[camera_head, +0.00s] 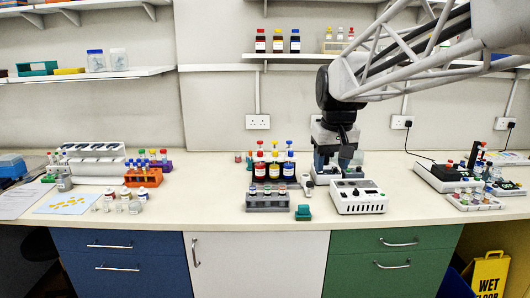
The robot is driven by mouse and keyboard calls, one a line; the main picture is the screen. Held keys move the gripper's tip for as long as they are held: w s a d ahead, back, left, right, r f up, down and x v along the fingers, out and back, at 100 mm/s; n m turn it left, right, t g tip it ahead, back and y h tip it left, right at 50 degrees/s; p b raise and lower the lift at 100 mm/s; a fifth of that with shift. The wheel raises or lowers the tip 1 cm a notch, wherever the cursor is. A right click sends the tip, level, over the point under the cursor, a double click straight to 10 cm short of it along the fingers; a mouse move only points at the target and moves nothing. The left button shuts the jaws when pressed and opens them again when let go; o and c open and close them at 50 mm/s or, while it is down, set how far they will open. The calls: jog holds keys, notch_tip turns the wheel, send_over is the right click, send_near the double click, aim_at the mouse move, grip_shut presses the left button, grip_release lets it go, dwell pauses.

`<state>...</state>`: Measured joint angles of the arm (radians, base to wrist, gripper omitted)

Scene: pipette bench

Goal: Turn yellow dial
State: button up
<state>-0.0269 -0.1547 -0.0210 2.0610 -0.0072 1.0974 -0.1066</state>
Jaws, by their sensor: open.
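A white box-shaped instrument (357,205) stands near the front of the bench, right of centre, with small controls on its sloped top panel. The controls are too small for me to tell which is the yellow dial. My gripper (337,160) points down just behind and above this instrument, its two fingers apart and apparently empty. I cannot tell whether the fingers touch anything behind the instrument. The gripper partly hides the area behind it.
More devices (450,178) and a vial tray (473,200) stand at right.

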jog(key=w+a+r, duration=0.2)
jog(key=w, duration=1.2)
jog(key=n+g, duration=0.2)
jog(key=n, duration=0.2)
send_over(275, 154)
jog(key=f, duration=1.2)
jog(key=shift+w+d+f, duration=0.2)
jog(key=shift+d+f, duration=0.05)
jog(key=shift+w+a+f, duration=0.1)
jog(key=shift+w+f, duration=0.3)
jog(key=shift+w, duration=0.1)
jog(key=shift+f, duration=0.1)
jog(key=shift+f, duration=3.85)
jog(key=c, duration=0.9)
